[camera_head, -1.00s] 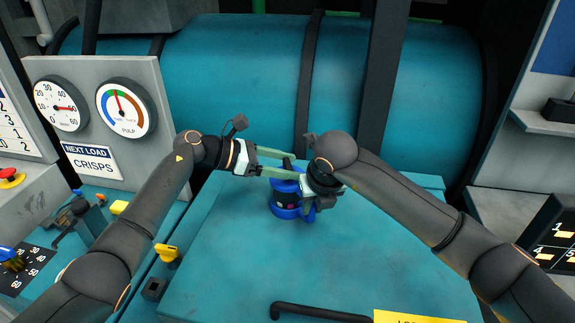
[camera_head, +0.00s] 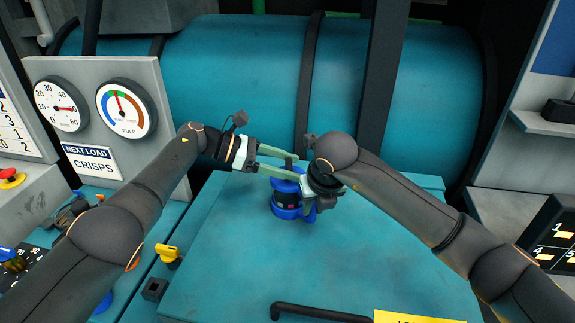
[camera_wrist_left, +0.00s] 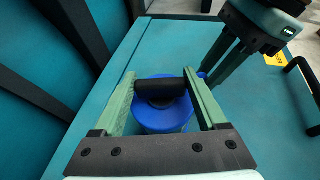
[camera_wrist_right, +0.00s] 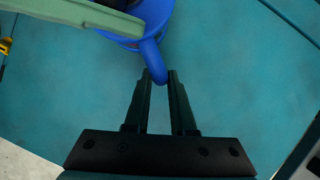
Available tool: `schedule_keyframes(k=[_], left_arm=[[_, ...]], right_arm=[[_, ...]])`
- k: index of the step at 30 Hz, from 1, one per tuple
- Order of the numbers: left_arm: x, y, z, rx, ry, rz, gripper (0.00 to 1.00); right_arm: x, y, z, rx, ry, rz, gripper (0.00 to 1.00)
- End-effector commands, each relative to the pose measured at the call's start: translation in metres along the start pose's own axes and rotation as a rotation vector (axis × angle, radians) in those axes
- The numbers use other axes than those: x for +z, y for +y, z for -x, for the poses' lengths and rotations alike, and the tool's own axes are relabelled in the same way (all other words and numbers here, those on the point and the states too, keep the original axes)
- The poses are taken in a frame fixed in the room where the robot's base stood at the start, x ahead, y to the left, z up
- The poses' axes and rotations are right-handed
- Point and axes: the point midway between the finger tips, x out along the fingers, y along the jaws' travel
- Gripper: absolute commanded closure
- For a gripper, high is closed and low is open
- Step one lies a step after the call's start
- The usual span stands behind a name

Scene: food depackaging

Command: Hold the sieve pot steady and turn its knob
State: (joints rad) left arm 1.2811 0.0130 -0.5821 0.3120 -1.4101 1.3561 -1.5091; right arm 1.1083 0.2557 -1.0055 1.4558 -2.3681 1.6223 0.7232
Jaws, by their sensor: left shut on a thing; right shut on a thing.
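The blue sieve pot (camera_head: 287,212) stands upright on the teal top. Its dark bar-shaped knob (camera_wrist_left: 158,92) sits across the top, and its end shows in the head view (camera_head: 289,161). My left gripper (camera_wrist_left: 160,77) reaches in from the left and is shut on the knob, one finger at each end. My right gripper (camera_wrist_right: 160,76) is shut on the pot's blue handle (camera_wrist_right: 153,58) at the right side. In the head view, my right wrist hides the handle and part of the pot.
A yellow knob (camera_head: 168,252) is at the left of the teal top (camera_head: 390,255). A black bar handle (camera_head: 320,313) and a yellow label (camera_head: 418,317) lie at the front. Gauges (camera_head: 126,110) stand at the left, a large teal drum (camera_head: 240,70) behind.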

Motion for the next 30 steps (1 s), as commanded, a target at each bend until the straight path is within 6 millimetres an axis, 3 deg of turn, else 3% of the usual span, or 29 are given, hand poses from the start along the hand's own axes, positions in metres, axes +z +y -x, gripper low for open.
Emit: schedule_keyframes(k=[17, 18, 24, 30], left_arm=[[-0.0004, -0.0052, -0.002, -0.032, 0.0, -0.012, 0.81], [-0.0004, -0.0053, -0.002, -0.033, 0.0, -0.012, 0.21], [-0.0003, -0.0041, -0.0008, -0.028, -0.001, -0.011, 0.0], [0.0, -0.003, 0.0004, -0.024, -0.001, -0.011, 0.0]], right_arm=[[0.0029, 0.0012, 0.0015, 0.004, -0.01, -0.002, 1.0], [0.0029, 0.0011, 0.0015, 0.004, -0.01, -0.002, 1.0], [0.0024, 0.0012, 0.0016, 0.004, -0.008, -0.001, 1.0], [0.0019, 0.0013, 0.0016, 0.004, -0.007, 0.0, 1.0]])
